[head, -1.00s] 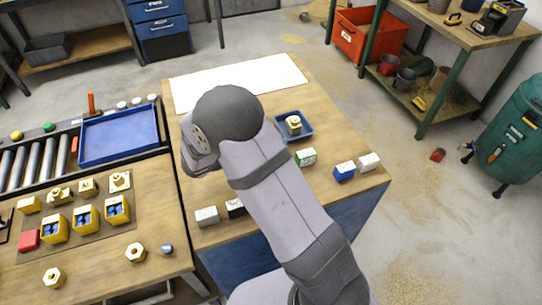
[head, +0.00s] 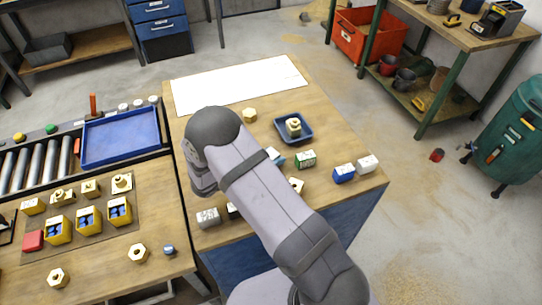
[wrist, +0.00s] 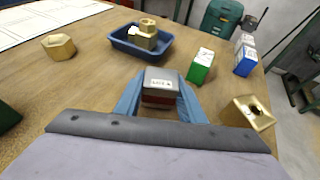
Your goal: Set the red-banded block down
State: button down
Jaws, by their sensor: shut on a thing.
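The red-banded block (wrist: 160,88) is between the blue fingers of my gripper (wrist: 160,100) in the wrist view. It has a dark grey top with a white label and a dark red band below. The fingers are shut on its two sides. Whether its underside touches the table (wrist: 95,85) cannot be told. In the head view my own arm hides most of the gripper and the block.
A blue tray (head: 307,136) with a brass fitting (head: 293,125) lies beyond the block. A brass nut (head: 249,115) and holed brass piece (wrist: 247,113) are nearby.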

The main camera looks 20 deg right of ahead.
jog(key=shift+f, duration=0.15)
jog(key=shift+f, duration=0.15)
jog(key=c, duration=1.2)
grip_release()
jog(key=shift+o, duration=0.2)
jog(key=shift+r, duration=0.2)
jog(key=b+v, duration=0.4)
jog(key=v, duration=0.8)
